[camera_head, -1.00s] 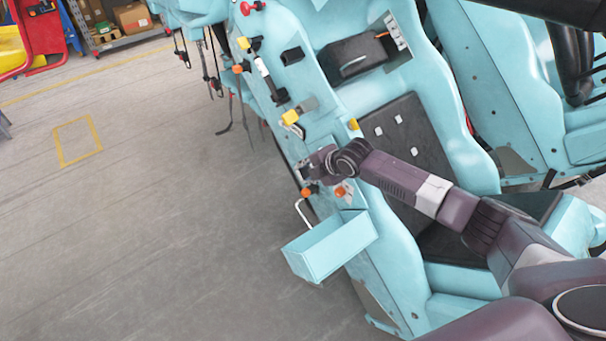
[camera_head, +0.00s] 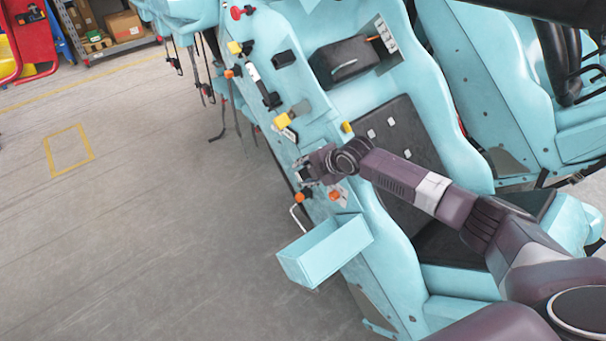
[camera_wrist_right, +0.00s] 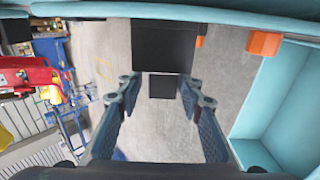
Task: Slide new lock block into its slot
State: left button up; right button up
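My right gripper (camera_head: 303,172) is at the side wall of the turquoise train car (camera_head: 405,245), just above two orange knobs (camera_head: 334,195). In the right wrist view my right gripper (camera_wrist_right: 163,88) has its two fingers spread apart. A black block (camera_wrist_right: 165,45) is just beyond the fingertips, with a smaller black part (camera_wrist_right: 164,86) between them. I see gaps beside the smaller part, so no firm hold shows. I cannot tell whether this is the new lock block, and the slot is not clearly visible. My left gripper is not in view.
A turquoise open box (camera_head: 325,255) hangs on the car's side below the gripper; its inside also shows in the right wrist view (camera_wrist_right: 270,105). Yellow-handled and black fittings (camera_head: 282,121) line the wall above. The grey floor (camera_head: 130,230) on the left is clear.

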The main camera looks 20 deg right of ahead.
jog(key=shift+o, duration=0.7)
jog(key=v, duration=1.2)
jog(key=shift+s+a+f, duration=0.1)
